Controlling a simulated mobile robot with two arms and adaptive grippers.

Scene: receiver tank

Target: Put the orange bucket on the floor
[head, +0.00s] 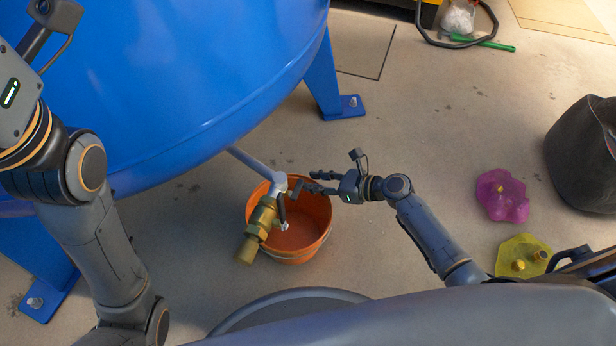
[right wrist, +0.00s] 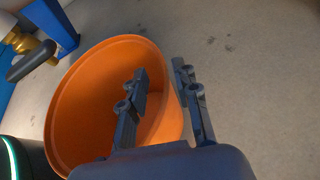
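The orange bucket (head: 312,238) stands upright below a brass valve (head: 262,218) at the tank's outlet; the valve hides part of its opening. I cannot tell for sure whether its base touches the floor. The bucket (right wrist: 85,95) fills much of the right wrist view, and the inside that shows looks bare. My right gripper (head: 305,182) is at the bucket's right rim. In the right wrist view its fingers (right wrist: 160,85) are apart, one inside the bucket and one outside, with the rim between them. My left gripper is out of view; only its arm shows at the left.
The blue tank (head: 190,80) hangs over the bucket, with a leg (head: 322,80) behind. On the floor at the right are a magenta object (head: 502,196), a yellow one (head: 522,256) and a dark bag-like container (head: 585,155). Floor (head: 430,130) behind my right arm is clear.

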